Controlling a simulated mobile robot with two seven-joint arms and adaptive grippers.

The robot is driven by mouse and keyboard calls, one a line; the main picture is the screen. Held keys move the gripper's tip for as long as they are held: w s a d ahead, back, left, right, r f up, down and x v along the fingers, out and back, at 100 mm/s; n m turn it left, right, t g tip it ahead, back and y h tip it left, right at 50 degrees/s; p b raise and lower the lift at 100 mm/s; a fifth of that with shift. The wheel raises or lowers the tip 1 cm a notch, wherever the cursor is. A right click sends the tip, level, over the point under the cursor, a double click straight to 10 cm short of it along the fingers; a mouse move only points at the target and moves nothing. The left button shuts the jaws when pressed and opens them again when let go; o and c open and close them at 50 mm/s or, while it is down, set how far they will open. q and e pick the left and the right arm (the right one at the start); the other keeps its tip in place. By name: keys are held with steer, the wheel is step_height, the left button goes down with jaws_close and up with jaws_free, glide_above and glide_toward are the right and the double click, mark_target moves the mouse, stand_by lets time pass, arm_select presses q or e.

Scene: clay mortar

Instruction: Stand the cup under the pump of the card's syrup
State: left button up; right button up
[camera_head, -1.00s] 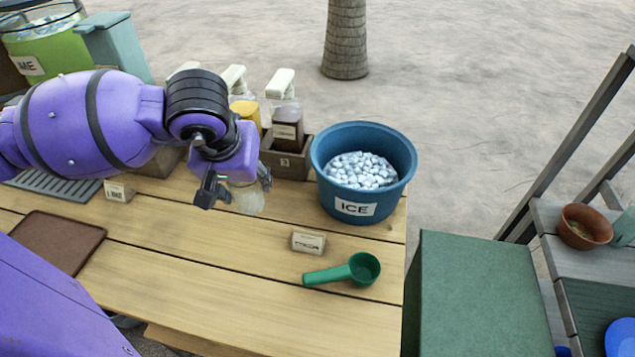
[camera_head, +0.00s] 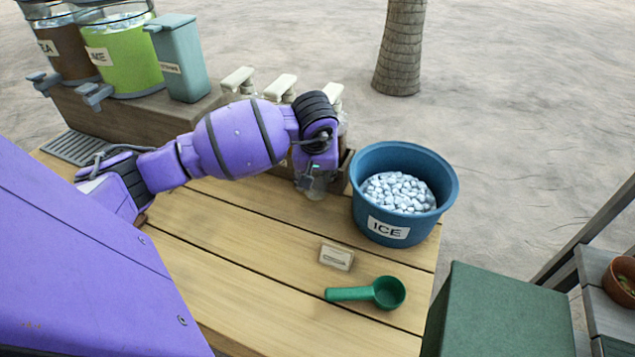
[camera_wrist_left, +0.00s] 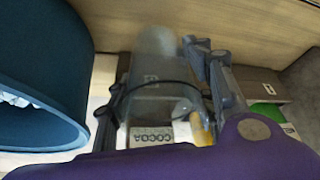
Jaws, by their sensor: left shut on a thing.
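My left gripper (camera_head: 316,178) is shut on a clear cup (camera_head: 316,192), in front of the right end of the syrup rack; the cup also shows in the left wrist view (camera_wrist_left: 157,42). My wrist hides most of the rightmost syrup bottle. Its cream pump head (camera_head: 332,94) shows above. A label reading COCOA (camera_wrist_left: 152,134) shows past the fingers in the left wrist view. Two more pump heads, a middle one (camera_head: 281,85) and a left one (camera_head: 237,77), stand alongside. The small card (camera_head: 336,257) lies on the table, its print too small to read here. My right gripper is out of view.
A blue ice bucket (camera_head: 372,210) stands close to the right of the gripper. A green scoop (camera_head: 378,293) lies near the card. A teal bin (camera_head: 182,60) and drink dispensers, one lime green (camera_head: 130,65), stand at the back left.

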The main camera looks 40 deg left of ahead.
mark_target(318, 181)
arm_select(q)
steer(key=shift+w+f, duration=0.45)
steer(key=shift+w+a+f, duration=0.15)
steer(key=shift+f, duration=1.5)
steer(key=shift+f, duration=0.3)
steer(key=o, duration=1.1)
steer(key=shift+r, duration=0.1)
steer(key=shift+o, duration=0.2)
steer(key=shift+r, duration=0.1)
steer(key=shift+r, duration=0.35)
steer(key=v, duration=1.1)
steer(key=shift+s+r, duration=0.2)
